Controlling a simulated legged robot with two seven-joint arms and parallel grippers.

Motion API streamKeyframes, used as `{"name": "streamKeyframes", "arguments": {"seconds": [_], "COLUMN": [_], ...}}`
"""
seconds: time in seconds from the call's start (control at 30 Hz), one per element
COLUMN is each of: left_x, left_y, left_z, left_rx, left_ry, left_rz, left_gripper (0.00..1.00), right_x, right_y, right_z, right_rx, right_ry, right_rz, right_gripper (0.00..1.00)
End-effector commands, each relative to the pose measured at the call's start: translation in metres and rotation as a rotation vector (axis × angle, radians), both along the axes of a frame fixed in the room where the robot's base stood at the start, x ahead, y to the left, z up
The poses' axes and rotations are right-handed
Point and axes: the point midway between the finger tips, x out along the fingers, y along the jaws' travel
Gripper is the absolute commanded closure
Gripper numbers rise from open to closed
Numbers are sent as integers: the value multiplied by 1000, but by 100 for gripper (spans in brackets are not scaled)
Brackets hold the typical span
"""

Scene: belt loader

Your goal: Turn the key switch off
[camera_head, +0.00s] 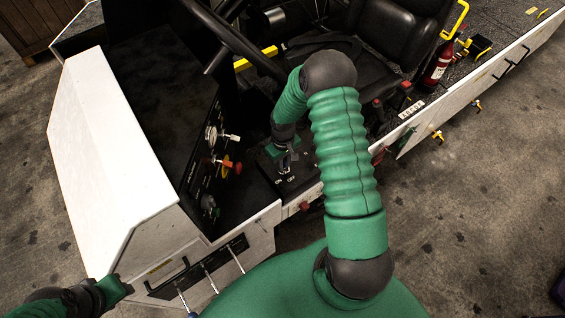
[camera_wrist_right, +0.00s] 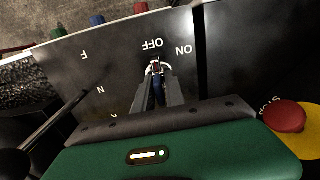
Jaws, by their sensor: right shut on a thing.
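The key switch (camera_wrist_right: 156,66) sits on a dark panel (camera_wrist_right: 115,62) with white OFF and ON labels beside it, upside down in the wrist view. My right gripper (camera_wrist_right: 157,72) is shut on the key, with its fingertips at the switch's pale ring. The key's exact angle is hard to tell because the fingers cover most of it. In the head view my right gripper (camera_head: 284,160) reaches down to this panel, just above the ON and OFF labels. My left gripper (camera_head: 117,287) is at the lower left, by the loader's white body; its jaws are not clear.
A red stop button (camera_wrist_right: 285,117) on a yellow base is close to my right gripper. An orange-red knob (camera_head: 232,166) and levers are on the console to the left. A steering wheel (camera_head: 232,42) and a black seat (camera_head: 402,30) are behind. A red extinguisher (camera_head: 437,66) stands at the right.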

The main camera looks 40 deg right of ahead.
Motion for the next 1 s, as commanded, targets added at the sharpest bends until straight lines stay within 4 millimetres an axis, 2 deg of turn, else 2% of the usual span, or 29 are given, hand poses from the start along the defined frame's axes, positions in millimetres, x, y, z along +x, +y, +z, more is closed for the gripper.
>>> {"name": "streamKeyframes", "arguments": {"seconds": [0.07, 0.1, 0.23, 0.6, 0.67, 0.77, 1.0], "left_x": [0, 0, 0, 0, 0, 0, 0], "left_y": [0, 0, 0, 0, 0, 0, 0], "left_z": [1, 1, 1, -1, -3, -8, -18], "left_rx": [0, 0, 0, 0, 0, 0, 0], "left_ry": [0, 0, 0, 0, 0, 0, 0], "left_rz": [0, 0, 0, 0, 0, 0, 0], "left_gripper": [64, 64, 64, 64, 64, 64, 64], "right_x": [3, 3, 2, 2, 2, 3, 3], "right_y": [-3, -3, -2, -1, -2, -2, -3], "right_z": [3, 3, 2, 6, 14, 37, 108], "right_rx": [-7, -6, -4, -2, -3, -5, -6], "right_ry": [-7, -7, -5, -2, -4, -7, -7], "right_rz": [1, 1, 0, 0, 0, 0, 0], "right_gripper": [100, 80, 63, 63, 63, 63, 63]}}
